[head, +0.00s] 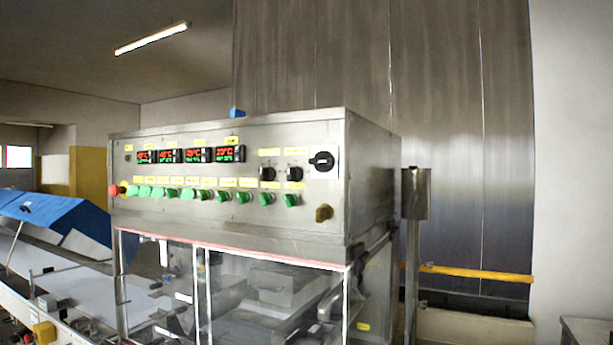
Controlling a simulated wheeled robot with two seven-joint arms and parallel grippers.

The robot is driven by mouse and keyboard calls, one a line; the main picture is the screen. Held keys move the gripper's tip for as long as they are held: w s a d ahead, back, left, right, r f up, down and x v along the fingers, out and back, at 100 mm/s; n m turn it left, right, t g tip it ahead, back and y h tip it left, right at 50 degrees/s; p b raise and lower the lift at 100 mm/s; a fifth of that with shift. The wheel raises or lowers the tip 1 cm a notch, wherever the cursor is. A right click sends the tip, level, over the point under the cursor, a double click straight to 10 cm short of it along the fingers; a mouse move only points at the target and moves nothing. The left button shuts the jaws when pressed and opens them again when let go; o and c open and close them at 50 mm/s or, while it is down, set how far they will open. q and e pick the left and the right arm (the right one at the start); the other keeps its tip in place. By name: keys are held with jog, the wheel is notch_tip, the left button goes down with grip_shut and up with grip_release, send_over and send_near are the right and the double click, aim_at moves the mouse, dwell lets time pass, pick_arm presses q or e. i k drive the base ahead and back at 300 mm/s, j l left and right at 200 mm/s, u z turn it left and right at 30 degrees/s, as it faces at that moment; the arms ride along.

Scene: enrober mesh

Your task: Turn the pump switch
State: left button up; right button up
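A steel control panel (255,158) on the enrober faces me in the head view. A row of several green switches (223,196) runs along its lower part under yellow labels. Two black knobs, a left one (266,173) and a right one (294,173), sit at the upper right. A larger black rotary switch (322,161) on a white plate is at the far right. A brass-coloured knob (323,213) is below it. The labels are too small to read, so I cannot tell which one is the pump switch. Neither of my grippers is in view.
Lit temperature displays (190,155) and a red button (114,190) are on the panel. A clear-walled enclosure (240,290) lies below it. A conveyor with a blue cover (65,218) stands at left. A steel post (415,195) and yellow rail (475,273) are at right.

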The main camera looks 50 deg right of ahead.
aim_at(186, 193)
jog(key=z, duration=1.35)
